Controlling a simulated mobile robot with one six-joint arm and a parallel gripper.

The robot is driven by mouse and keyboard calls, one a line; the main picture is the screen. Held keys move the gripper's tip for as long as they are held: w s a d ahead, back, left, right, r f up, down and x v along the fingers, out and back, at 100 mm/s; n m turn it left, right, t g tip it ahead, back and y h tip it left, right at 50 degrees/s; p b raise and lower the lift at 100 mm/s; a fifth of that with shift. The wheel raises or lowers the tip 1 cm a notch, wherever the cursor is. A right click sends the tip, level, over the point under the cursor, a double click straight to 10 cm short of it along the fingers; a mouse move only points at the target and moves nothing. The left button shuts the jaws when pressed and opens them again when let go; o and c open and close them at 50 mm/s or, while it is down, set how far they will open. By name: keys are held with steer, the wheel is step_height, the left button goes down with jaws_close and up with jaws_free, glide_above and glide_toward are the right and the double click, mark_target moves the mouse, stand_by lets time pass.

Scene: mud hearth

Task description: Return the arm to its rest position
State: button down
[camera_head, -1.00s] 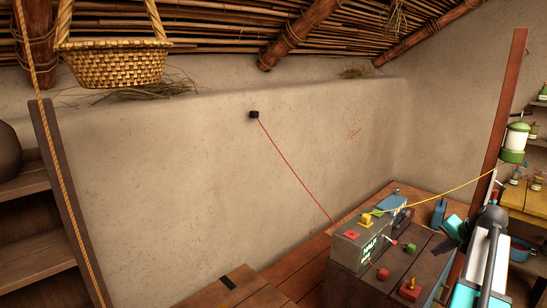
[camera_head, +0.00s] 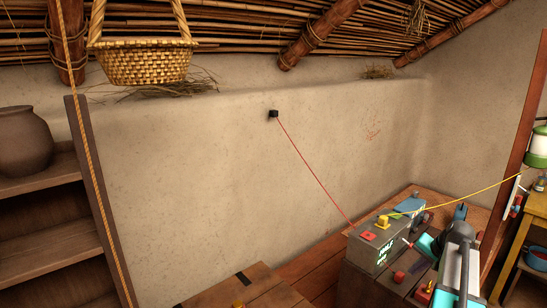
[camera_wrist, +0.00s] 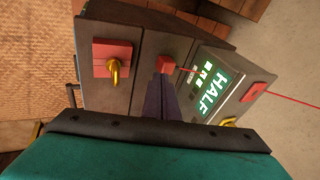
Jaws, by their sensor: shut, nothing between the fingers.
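My gripper (camera_wrist: 160,98) shows in the wrist view as dark fingers close together, in front of a teal body. The fingers are shut and hold nothing. They point toward a small red block (camera_wrist: 166,64) on a dark wooden surface, and I cannot tell whether they touch it. In the head view my teal and white arm stands at the lower right and its fingertips are not clear. A grey box (camera_head: 378,252) with a lit display reading "HALF" (camera_wrist: 213,93) is just left of the arm.
A red wire (camera_head: 312,175) runs from the box to a black wall fitting (camera_head: 273,114). A yellow cord (camera_head: 470,195) rises to the right. A wooden post (camera_head: 520,150) stands right of the arm.

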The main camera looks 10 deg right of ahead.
steer(key=w+a+f+n+g, duration=0.1)
steer(key=a+f+n, duration=0.1)
steer(key=a+f, duration=0.5)
steer(key=w+a+f+n+g, duration=0.1)
steer(key=a+f+n, duration=0.1)
steer(key=a, duration=0.8)
steer(key=w+a+f+n+g, duration=0.1)
steer(key=w+a+f, duration=0.1)
steer(key=a+f, duration=0.5)
steer(key=s+a+f+n+g, duration=0.1)
steer(key=s+a+f+n, duration=0.15)
steer(key=a, duration=0.55)
steer(key=s+a+f+n+g, duration=0.1)
steer(key=s+a+f+n, duration=0.2)
steer(key=a, duration=0.5)
steer(key=s+a+f+n, duration=0.1)
steer(key=s+a+f, duration=0.25)
steer(key=a, duration=0.45)
steer(key=s+f+g+b, duration=0.5)
steer(key=s+f+g, duration=0.1)
steer(key=s+f, duration=1.6)
steer(key=s, duration=0.4)
steer(key=shift+d+h, duration=0.15)
steer(key=shift+h, duration=0.15)
steer(key=c, duration=1.8)
jaws_free()
steer(key=shift+f, duration=0.1)
steer(key=shift+o, duration=0.2)
steer(key=shift+w, duration=0.1)
